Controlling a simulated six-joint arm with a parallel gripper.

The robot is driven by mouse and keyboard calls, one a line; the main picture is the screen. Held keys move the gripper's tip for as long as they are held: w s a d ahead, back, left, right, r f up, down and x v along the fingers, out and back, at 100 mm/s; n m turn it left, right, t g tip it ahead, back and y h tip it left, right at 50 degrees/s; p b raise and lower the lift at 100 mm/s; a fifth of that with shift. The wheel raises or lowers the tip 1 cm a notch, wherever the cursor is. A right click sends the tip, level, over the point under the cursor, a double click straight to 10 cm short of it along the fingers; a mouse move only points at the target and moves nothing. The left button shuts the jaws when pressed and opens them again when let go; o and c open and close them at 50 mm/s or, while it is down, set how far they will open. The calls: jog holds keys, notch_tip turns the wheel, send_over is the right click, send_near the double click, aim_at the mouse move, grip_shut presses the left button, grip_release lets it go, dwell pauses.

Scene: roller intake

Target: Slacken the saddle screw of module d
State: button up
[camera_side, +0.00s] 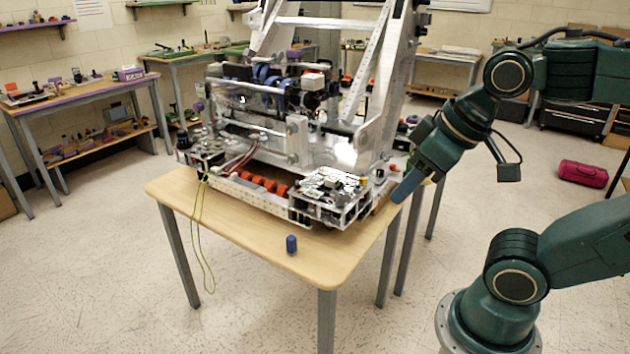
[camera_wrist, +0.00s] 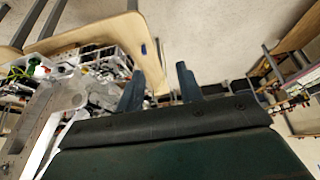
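A robot chassis with a tall metal frame (camera_side: 362,100) stands on a small wooden table (camera_side: 310,262). A corner module (camera_side: 333,190) with bare metal plates and small parts sits at its front right corner, and another corner module (camera_side: 207,148) is at the left. I cannot read any letter, so I cannot tell which is module d, and no saddle screw can be made out. My gripper (camera_side: 404,188) points down and left beside the table's right edge, right of the chassis. In the wrist view my gripper (camera_wrist: 158,82) has its two blue fingers apart with nothing between them.
A small blue cylinder (camera_side: 291,244) stands upright near the table's front edge. Orange-red rollers (camera_side: 262,184) line the chassis front. Thin yellow-green cables (camera_side: 197,215) hang over the table's left edge. A pink bag (camera_side: 583,174) lies on the floor at right.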

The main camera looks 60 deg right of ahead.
jog(key=shift+c, duration=0.4)
jog(key=n+g, duration=0.1)
jog(key=g, duration=0.5)
send_over(341, 192)
notch_tip(341, 192, down, 12)
jog(key=shift+d+f, duration=0.15)
jog(key=shift+f, duration=0.05)
jog(key=shift+f, duration=0.1)
jog(key=shift+f, duration=4.3)
grip_shut()
